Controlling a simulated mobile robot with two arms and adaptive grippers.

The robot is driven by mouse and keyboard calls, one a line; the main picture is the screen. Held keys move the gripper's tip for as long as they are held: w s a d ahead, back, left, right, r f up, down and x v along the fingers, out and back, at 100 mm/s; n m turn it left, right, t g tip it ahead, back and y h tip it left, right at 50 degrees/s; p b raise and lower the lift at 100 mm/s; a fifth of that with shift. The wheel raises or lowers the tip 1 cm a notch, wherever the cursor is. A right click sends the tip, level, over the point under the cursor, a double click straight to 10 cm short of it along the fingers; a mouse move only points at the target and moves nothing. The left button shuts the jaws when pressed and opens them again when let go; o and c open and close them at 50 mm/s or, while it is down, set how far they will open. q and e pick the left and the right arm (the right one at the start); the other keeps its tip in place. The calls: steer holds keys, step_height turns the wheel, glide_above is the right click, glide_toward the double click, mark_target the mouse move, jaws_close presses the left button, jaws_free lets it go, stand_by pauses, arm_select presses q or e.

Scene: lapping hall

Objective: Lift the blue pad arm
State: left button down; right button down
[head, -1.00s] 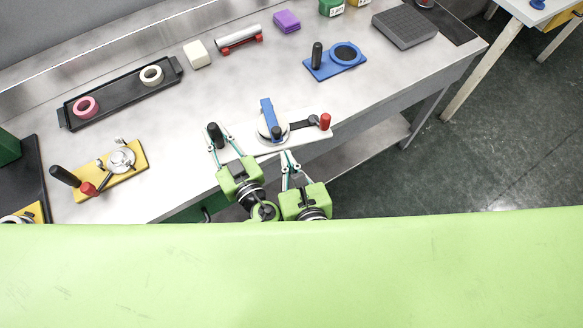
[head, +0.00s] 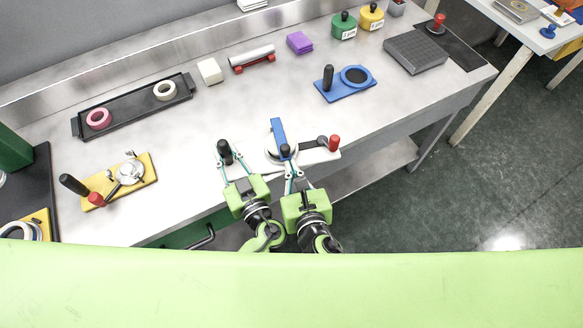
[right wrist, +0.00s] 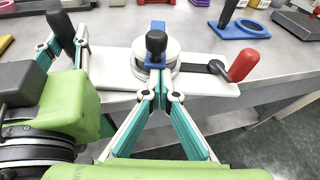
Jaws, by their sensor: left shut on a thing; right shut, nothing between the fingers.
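The blue pad arm (head: 278,129) lies across a round white disc on a white board (head: 318,156). Its black knob (head: 285,149) stands upright at the near end. It also shows in the right wrist view (right wrist: 156,42). My left gripper (head: 225,162) is shut on the black handle (head: 225,147) at the board's left end. My right gripper (right wrist: 159,94) is shut and empty, its fingertips just in front of and below the knob; I cannot tell whether they touch it. A red handle (right wrist: 248,62) stands at the board's right end.
A yellow plate (head: 145,166) with a metal disc and handles lies left. A black tray (head: 135,108) with two rings is behind it. A blue plate (head: 368,92) with a black handle stands back right. The bench's front edge runs close under the board.

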steer(key=shift+g, duration=0.5)
steer(key=r, duration=0.3)
steer(key=w+r, duration=0.1)
steer(key=r, duration=0.1)
steer(key=shift+w+r, duration=0.1)
steer(key=shift+r, duration=0.3)
step_height(320, 180, up, 6)
steer(key=g+h, duration=0.1)
steer(key=g, duration=0.2)
glide_above(289, 147)
steer(key=w, duration=0.2)
steer(key=w+a+r+g, duration=0.1)
steer(key=w+a+r, duration=0.2)
steer(key=w, duration=0.7)
steer(key=shift+w+a+r+g+h, duration=0.2)
steer(key=shift+w+r+g+h, duration=0.1)
steer(key=shift+r+g, duration=0.15)
steer(key=shift+w+r, duration=0.1)
